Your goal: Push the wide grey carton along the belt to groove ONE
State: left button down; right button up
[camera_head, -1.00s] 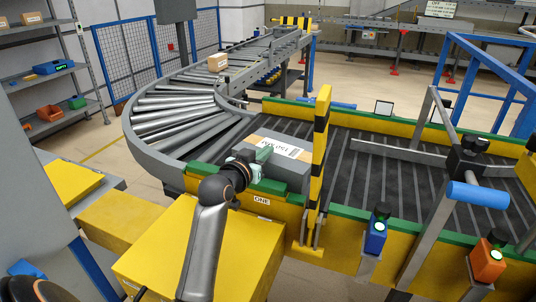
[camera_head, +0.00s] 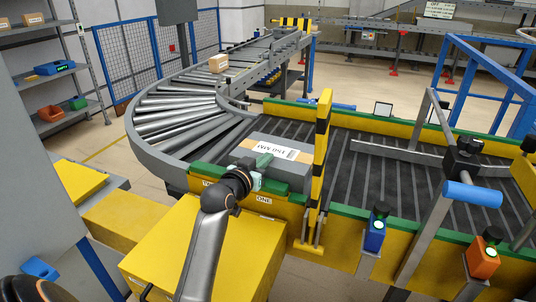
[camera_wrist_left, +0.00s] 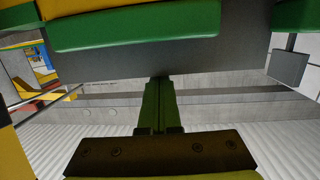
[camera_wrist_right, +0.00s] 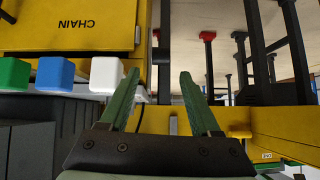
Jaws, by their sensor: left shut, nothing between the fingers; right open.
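The wide grey carton (camera_head: 292,174), with a white label on its top, lies on the dark belt (camera_head: 345,170) at its left end. Its right end is close to a yellow-black striped post (camera_head: 320,150). My left gripper (camera_head: 265,160) is shut and empty, at the carton's near side over the green rim; whether it touches the carton I cannot tell. In the left wrist view its closed fingers (camera_wrist_left: 158,90) point towards a grey surface. The ONE label (camera_head: 264,198) is on the yellow front below. My right gripper (camera_wrist_right: 158,78) is open and empty, away from the carton.
A curved roller conveyor (camera_head: 160,130) adjoins the belt's left end, with a small brown carton (camera_head: 218,63) farther back. A metal bar (camera_head: 390,152) crosses the belt to the right. Blue (camera_head: 376,230) and orange (camera_head: 484,258) button boxes stand along the front.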

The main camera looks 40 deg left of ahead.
pick_arm(q)
jog(key=shift+d+f, duration=0.1)
jog(key=shift+f, duration=0.35)
jog(key=shift+w+r+p, duration=0.15)
jog(key=shift+r+p, duration=0.7)
jog(key=shift+p, duration=0.2)
jog(key=shift+w, duration=0.1)
jog(key=shift+s+f+p, duration=0.15)
jog(key=shift+s+p, duration=0.15)
jog(key=shift+s, duration=0.05)
jog(key=f+v, duration=0.1)
jog(key=v, duration=1)
jog(key=shift+s+b, duration=0.3)
jog(key=shift+s, duration=0.05)
pick_arm(e)
jog(key=shift+v, duration=0.85)
pick_arm(q)
jog(key=shift+f, duration=0.1)
